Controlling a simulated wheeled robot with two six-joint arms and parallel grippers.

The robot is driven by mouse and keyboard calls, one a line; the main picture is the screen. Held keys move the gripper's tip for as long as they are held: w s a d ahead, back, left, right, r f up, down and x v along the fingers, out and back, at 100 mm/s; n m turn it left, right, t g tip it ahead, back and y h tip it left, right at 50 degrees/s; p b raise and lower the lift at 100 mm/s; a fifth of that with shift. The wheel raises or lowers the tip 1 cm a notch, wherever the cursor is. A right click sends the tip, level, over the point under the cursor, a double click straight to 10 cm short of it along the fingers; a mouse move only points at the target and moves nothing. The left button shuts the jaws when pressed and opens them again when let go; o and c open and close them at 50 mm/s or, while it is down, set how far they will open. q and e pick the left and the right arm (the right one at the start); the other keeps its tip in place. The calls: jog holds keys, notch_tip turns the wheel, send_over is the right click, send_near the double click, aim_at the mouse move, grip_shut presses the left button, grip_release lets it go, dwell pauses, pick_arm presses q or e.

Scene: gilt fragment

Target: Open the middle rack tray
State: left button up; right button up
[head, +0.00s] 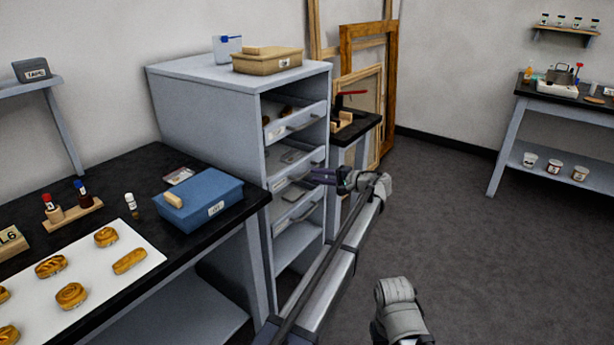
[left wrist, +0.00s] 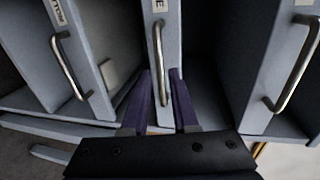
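The grey rack (head: 205,88) stands behind the dark bench and holds three trays with bar handles. The middle tray (head: 285,179) is between the upper tray (head: 290,126) and the lower tray (head: 290,217). My left gripper (head: 318,176) is in front of the middle tray. In the left wrist view, the middle tray's front (left wrist: 171,30) is in the centre. The purple fingers of my left gripper (left wrist: 161,76) are apart, one on each side of its metal handle (left wrist: 158,52). Contact with the handle cannot be told. My right gripper is not visible.
A tan box (head: 267,62) and a clear container (head: 227,48) are on top of the rack. A blue box (head: 203,203) sits on the bench at left. A small dark-topped stand (head: 352,135) and wooden frames (head: 385,60) are behind the rack. The floor at right is clear.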

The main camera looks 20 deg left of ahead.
aim_at(308, 174)
pick_arm(q)
jog(key=x, duration=0.5)
jog(key=shift+b, duration=0.4)
grip_shut()
dwell(0.9)
